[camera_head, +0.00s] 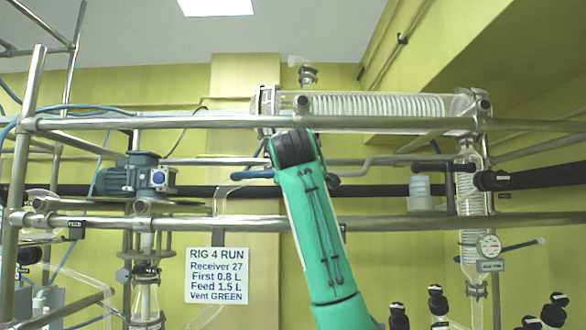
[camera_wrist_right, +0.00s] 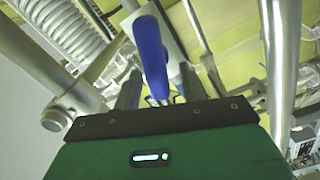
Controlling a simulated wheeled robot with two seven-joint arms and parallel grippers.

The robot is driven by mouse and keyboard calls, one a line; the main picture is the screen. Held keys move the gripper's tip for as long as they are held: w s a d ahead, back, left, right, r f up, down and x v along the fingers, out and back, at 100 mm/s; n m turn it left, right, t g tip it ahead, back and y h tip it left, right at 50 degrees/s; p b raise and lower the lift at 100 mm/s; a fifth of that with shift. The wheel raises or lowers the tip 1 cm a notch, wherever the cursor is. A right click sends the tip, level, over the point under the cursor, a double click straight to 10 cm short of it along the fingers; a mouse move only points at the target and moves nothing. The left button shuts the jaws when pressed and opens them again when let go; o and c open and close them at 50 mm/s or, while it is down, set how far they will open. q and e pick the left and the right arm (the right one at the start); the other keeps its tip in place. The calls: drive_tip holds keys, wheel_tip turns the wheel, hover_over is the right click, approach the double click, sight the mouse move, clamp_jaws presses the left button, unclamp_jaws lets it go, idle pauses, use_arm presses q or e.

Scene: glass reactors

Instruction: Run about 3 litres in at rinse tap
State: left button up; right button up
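My right arm rises through the middle of the head view, and its dark gripper (camera_head: 293,148) is up at the upper steel rail. In the right wrist view a blue handle (camera_wrist_right: 151,55) stands between the two fingers of this gripper (camera_wrist_right: 160,88). The fingers are apart, with a gap showing on the handle's right side; firm contact is not visible. In the head view a short blue piece (camera_head: 252,174) shows left of the gripper, partly hidden by it; I cannot tell whether it is the same handle. No rinse tap label or volume reading is legible. My left gripper is out of view.
A horizontal glass coil condenser (camera_head: 375,105) lies behind the upper rail (camera_head: 200,122). A lower rail (camera_head: 400,222) crosses behind my arm. A sign (camera_head: 217,275) reads "RIG 4 RUN". A motor (camera_head: 137,177) is at left, a dial gauge (camera_head: 489,245) at right. Dark-capped bottles (camera_head: 437,305) stand lower right.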

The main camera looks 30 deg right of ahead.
drive_tip(key=shift+s+a+f+b, duration=0.1)
drive_tip(key=shift+s+a+b, duration=0.15)
drive_tip(key=shift+s+b, duration=0.2)
drive_tip(key=b+v, duration=0.6)
drive_tip(key=v, duration=0.6)
drive_tip(key=shift+s+a, duration=0.25)
